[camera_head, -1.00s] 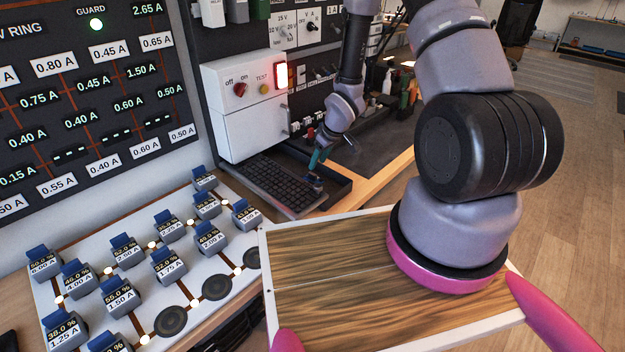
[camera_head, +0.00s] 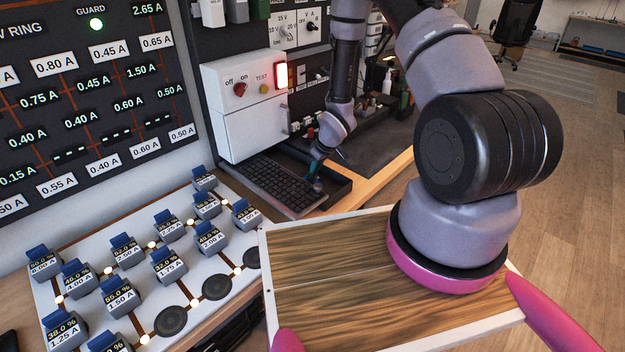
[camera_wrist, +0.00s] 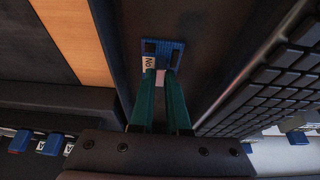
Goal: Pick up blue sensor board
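The blue sensor board (camera_wrist: 164,50) is a small blue piece with a dark window and a white label. In the wrist view it sits in the dark strip beside a black keyboard, just past my fingertips. My gripper (camera_wrist: 160,76) has two green fingers with a narrow gap between them. A small white part shows in that gap, at the board's near edge. I cannot tell whether the fingers touch or clasp it. In the head view my gripper (camera_head: 316,181) is low at the right end of the keyboard, and the board is mostly hidden there.
The keyboard (camera_head: 272,186) lies close to the left of my gripper in the head view. A white switch box (camera_head: 240,110) stands behind it. A white panel with several blue-topped modules (camera_head: 120,250) is at front left. A wood-topped tray (camera_head: 330,255) is in front.

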